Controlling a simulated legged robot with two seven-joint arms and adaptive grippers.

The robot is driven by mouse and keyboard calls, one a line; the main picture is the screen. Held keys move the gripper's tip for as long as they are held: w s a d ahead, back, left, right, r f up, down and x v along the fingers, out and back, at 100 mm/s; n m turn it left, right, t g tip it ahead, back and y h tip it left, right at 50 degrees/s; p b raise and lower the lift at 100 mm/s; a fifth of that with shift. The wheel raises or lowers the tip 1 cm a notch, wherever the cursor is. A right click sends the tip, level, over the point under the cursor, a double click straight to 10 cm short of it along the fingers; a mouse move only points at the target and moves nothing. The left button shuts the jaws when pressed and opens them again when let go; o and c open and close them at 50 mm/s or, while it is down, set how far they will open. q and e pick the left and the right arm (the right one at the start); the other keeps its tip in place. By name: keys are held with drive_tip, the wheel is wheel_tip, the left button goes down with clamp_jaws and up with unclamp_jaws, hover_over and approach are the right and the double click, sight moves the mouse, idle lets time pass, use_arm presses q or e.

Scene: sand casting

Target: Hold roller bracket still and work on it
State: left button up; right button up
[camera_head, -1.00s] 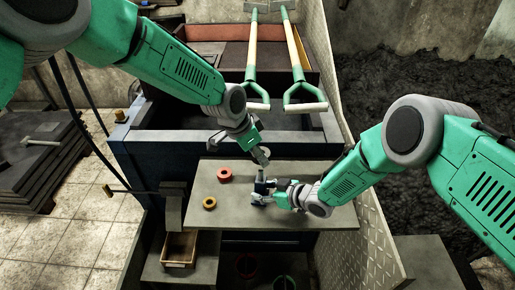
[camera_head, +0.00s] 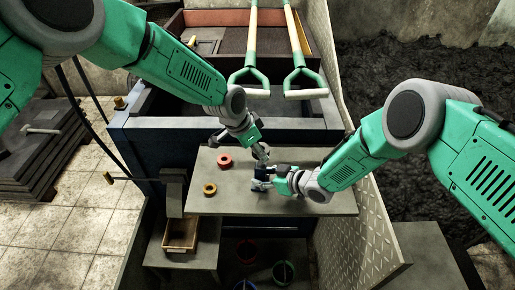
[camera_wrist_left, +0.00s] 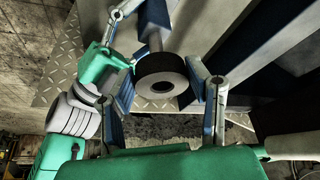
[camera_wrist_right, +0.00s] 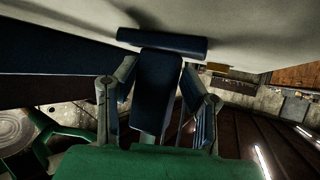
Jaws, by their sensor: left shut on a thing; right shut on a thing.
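The roller bracket (camera_head: 262,174), small and dark blue, stands above the grey work board in the head view. My right gripper (camera_head: 281,178) comes from the right and is shut on it. In the right wrist view the blue bracket (camera_wrist_right: 158,92) lies between the fingers, with a wider bar across its far end. My left gripper (camera_head: 258,150) is just above and behind the bracket. In the left wrist view it is shut on a round black piece (camera_wrist_left: 162,80) with a grey centre and a steel shaft behind it. Whether this piece touches the bracket is hidden.
A wooden tray (camera_head: 181,235) stands lower left. Two green-handled shovels (camera_head: 305,80) rest behind. Several coloured round containers (camera_head: 283,272) are below the board.

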sight(254, 157)
use_arm(q)
drive_tip(key=shift+s, duration=0.1)
drive_tip(key=shift+m, duration=0.3)
drive_tip(key=shift+f, duration=2.45)
idle(0.4)
drive_tip(key=o, duration=1.3)
drive_tip(key=shift+c, duration=0.2)
drive_tip(key=v, duration=1.1)
drive_tip(key=shift+a+r, duration=0.2)
drive_tip(key=shift+r, duration=0.2)
use_arm(e)
drive_tip(key=o, duration=0.6)
